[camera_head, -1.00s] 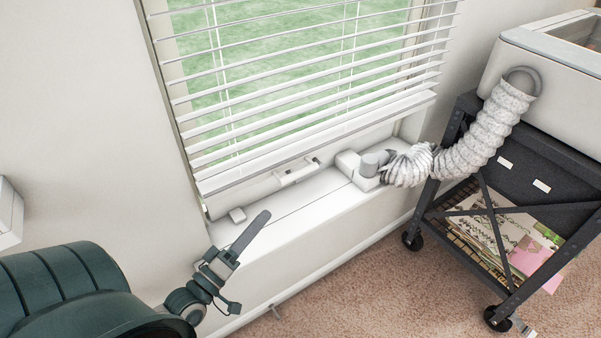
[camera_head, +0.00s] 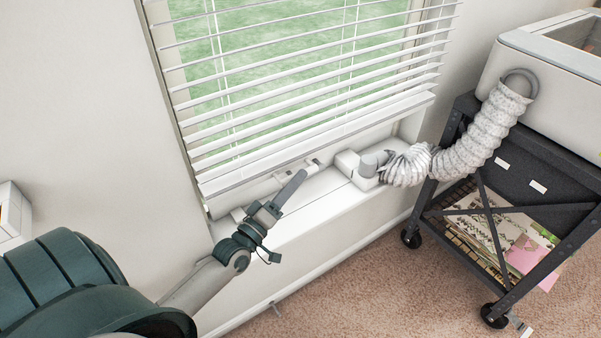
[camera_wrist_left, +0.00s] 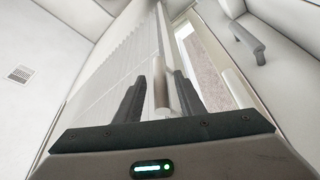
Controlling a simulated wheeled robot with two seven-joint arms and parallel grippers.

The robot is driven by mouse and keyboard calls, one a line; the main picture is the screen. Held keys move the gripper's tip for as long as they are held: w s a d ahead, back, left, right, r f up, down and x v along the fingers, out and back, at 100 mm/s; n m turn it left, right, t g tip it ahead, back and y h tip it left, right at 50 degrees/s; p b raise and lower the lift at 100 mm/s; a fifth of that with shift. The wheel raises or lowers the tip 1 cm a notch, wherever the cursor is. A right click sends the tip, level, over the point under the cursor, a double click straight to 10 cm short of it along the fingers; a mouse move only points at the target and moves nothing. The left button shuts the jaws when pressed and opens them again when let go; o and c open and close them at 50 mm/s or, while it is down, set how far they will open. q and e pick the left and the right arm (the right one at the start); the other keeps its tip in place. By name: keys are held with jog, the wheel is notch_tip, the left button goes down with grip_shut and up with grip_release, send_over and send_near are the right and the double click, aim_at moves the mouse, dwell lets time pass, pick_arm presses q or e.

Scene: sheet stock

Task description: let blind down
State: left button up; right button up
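The white slatted blind (camera_head: 300,80) hangs over the window, its bottom rail (camera_head: 330,136) a little above the sill. My left gripper (camera_head: 292,188) is in front of the sill, just below and in front of the rail in the head view. In the left wrist view the two dark fingers (camera_wrist_left: 160,95) stand apart, with a pale bar showing between them; I cannot tell whether they touch it. The blind's slats (camera_wrist_left: 115,75) fill the area left of the fingers. My right gripper is not in view.
The hose runs to a pale machine (camera_head: 560,60) on a dark wheeled cart (camera_head: 530,170). A white box (camera_head: 12,215) is on the wall at left.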

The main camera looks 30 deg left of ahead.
pick_arm(q)
jog(key=shift+x, duration=1.05)
jog(key=shift+w+r, duration=0.1)
jog(key=shift+w, duration=0.3)
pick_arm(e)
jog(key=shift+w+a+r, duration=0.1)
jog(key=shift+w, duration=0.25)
pick_arm(q)
jog(key=shift+c, duration=0.6)
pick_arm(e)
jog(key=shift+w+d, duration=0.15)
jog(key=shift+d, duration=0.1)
pick_arm(q)
grip_shut()
jog(key=shift+f, duration=0.25)
jog(key=shift+d+f+b, duration=0.1)
jog(key=shift+f+b, duration=0.25)
notch_tip(320, 180, down, 9)
jog(key=b, duration=0.5)
jog(key=shift+r, duration=0.25)
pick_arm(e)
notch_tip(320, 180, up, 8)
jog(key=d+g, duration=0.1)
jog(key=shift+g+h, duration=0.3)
